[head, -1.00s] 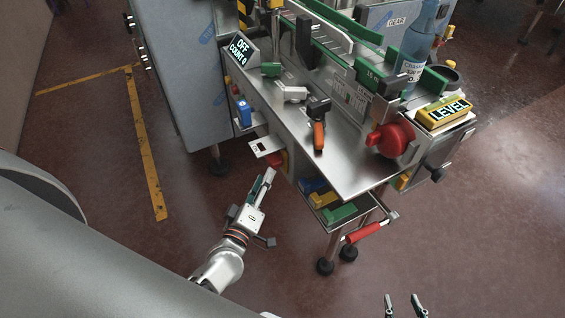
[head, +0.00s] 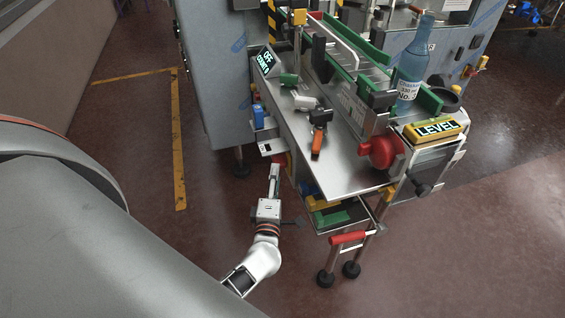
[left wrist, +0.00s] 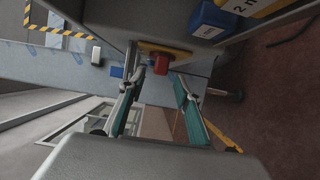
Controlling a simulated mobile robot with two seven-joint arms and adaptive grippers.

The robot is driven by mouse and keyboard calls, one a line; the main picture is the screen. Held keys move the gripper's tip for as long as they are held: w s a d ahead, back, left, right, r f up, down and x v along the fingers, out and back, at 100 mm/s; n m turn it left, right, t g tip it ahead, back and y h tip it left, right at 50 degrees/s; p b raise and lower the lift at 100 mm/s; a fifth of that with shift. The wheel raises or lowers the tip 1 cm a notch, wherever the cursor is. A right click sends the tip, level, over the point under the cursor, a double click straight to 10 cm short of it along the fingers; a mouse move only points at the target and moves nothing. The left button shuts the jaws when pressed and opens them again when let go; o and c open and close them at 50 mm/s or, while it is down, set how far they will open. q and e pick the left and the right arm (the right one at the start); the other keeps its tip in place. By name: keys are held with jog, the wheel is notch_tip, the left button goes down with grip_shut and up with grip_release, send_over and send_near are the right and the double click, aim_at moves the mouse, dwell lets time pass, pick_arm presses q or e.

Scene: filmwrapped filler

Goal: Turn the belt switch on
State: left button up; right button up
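A red knob on a yellow plate (left wrist: 162,62), which looks like the belt switch, is on the side of the steel machine in the left wrist view. Part of it shows red below the machine's near left edge in the head view (head: 281,159). My left gripper (head: 275,170) is just below and in front of it. In the left wrist view the two fingers (left wrist: 158,85) are apart with nothing between them, and the knob shows between their tips. I cannot tell if they touch it. The tilted display (head: 265,61) reads OFF, COUNT 0. My right gripper is out of view.
A small steel bracket (head: 271,147) juts out right above the gripper. A blue block (head: 258,116) is on the machine's side. A tray (head: 318,222) with coloured blocks and a red handle (head: 348,238) are to the right. The floor at left is clear.

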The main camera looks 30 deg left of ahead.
aim_at(277, 159)
pick_arm(q)
jog(key=shift+x, duration=3.9)
jog(key=shift+c, duration=0.3)
grip_shut()
